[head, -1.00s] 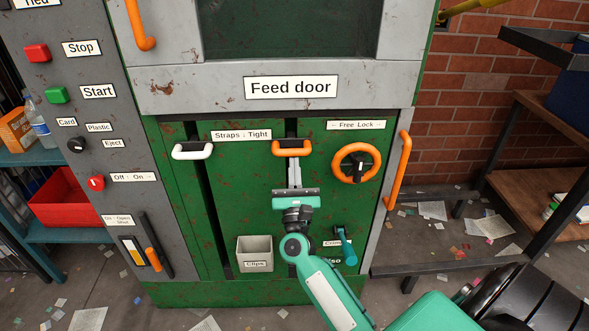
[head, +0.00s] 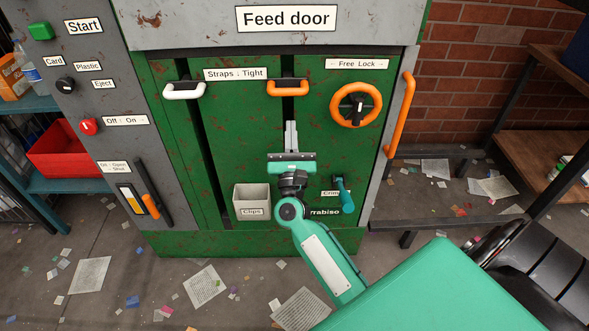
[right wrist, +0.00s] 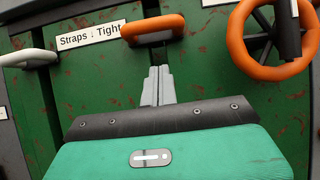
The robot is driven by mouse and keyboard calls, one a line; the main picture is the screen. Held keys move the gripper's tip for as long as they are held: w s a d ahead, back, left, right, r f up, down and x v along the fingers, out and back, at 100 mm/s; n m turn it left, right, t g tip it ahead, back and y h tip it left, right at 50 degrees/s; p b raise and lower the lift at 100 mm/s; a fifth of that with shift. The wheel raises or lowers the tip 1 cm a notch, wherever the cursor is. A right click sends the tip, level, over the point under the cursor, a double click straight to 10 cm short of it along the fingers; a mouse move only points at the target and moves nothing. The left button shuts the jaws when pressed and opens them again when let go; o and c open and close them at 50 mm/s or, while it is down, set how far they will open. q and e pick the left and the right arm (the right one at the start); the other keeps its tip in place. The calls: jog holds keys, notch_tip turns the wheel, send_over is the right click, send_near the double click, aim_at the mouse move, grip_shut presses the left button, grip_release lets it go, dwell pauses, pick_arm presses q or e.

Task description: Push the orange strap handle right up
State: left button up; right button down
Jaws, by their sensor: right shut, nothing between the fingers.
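The orange strap handle (head: 288,89) sits near the top of the right-hand dark slot in the green door, about level with the white strap handle (head: 184,91) on the left slot. My right gripper (head: 291,124) is shut and empty. Its fingertips point up, below the orange handle, with a visible gap between them. In the right wrist view the orange handle (right wrist: 153,28) shows above the shut fingertips (right wrist: 158,70), apart from them. My left gripper is not in view.
The orange-rimmed wheel (head: 356,105) and a tall orange door handle (head: 401,115) stand to the right. A grey clips box (head: 252,197) and a teal lever (head: 344,195) are lower on the door. Paper scraps litter the floor.

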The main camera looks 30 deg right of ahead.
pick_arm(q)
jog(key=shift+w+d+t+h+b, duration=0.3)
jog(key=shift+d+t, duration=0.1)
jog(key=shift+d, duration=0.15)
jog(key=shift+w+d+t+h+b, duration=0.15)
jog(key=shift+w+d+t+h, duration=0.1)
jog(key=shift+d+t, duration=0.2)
pick_arm(e)
jog(key=v, duration=0.8)
